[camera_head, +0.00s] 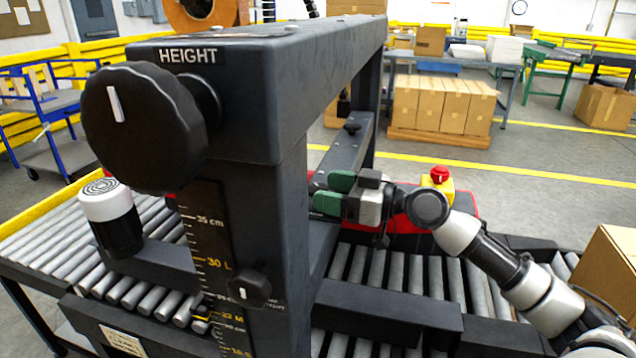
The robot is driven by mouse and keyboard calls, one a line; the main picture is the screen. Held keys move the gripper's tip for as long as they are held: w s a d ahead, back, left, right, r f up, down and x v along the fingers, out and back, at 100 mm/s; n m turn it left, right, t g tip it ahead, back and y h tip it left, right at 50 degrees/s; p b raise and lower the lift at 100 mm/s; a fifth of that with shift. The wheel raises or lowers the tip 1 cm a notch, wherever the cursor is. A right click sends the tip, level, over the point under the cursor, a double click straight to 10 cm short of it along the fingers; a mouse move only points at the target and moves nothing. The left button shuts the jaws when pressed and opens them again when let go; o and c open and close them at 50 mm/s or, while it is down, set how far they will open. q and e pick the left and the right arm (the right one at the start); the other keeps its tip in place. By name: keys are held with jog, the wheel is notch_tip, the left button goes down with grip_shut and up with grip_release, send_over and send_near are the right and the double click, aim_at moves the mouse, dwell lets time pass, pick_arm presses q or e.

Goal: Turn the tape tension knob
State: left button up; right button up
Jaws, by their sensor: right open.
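A large black ribbed knob (140,128) with a white pointer line is on the left end of the beam, under the word HEIGHT. A small black knob (248,286) with a white mark is low on the front post, and its label is too small to read. Another small dark knob (352,127) sits on the side bar behind the post. I cannot tell which one is the tape tension knob. My right gripper (325,192), with green fingertips, is open and empty just right of the post, touching no knob. My left gripper is not in view.
The dark post and beam (290,75) stand between the height knob and my right arm. A tape roll (200,12) is above. Roller conveyors (75,265) lie below. A red emergency button (439,174) is behind my right arm. A cardboard box (610,265) is at right.

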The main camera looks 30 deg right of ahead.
aim_at(313, 187)
jog(key=shift+p+x, duration=0.35)
jog(key=shift+x, duration=0.5)
jog(key=shift+w+a, duration=0.3)
jog(key=shift+w, duration=0.1)
jog(key=c, duration=0.9)
jog(key=shift+o, duration=0.2)
jog(key=shift+r+p, duration=0.1)
jog(key=shift+p, duration=0.5)
jog(key=m+t+h+p, duration=0.1)
jog(key=m+h+p, duration=0.1)
jog(key=p, duration=0.7)
jog(key=m+t+h+p, duration=0.1)
jog(key=m+h+p, duration=0.2)
jog(key=p, duration=0.6)
jog(key=m+t+h+p, duration=0.1)
jog(key=m+h+p, duration=0.1)
jog(key=h+p, duration=0.4)
jog(key=shift+a+r+m+p, duration=0.1)
jog(key=shift+r+m+p, duration=0.15)
jog(key=shift+p, duration=1.45)
jog(key=shift+f+m+h+p, duration=0.25)
jog(key=shift+m+h+p, duration=0.8)
jog(key=shift+h+p, duration=0.5)
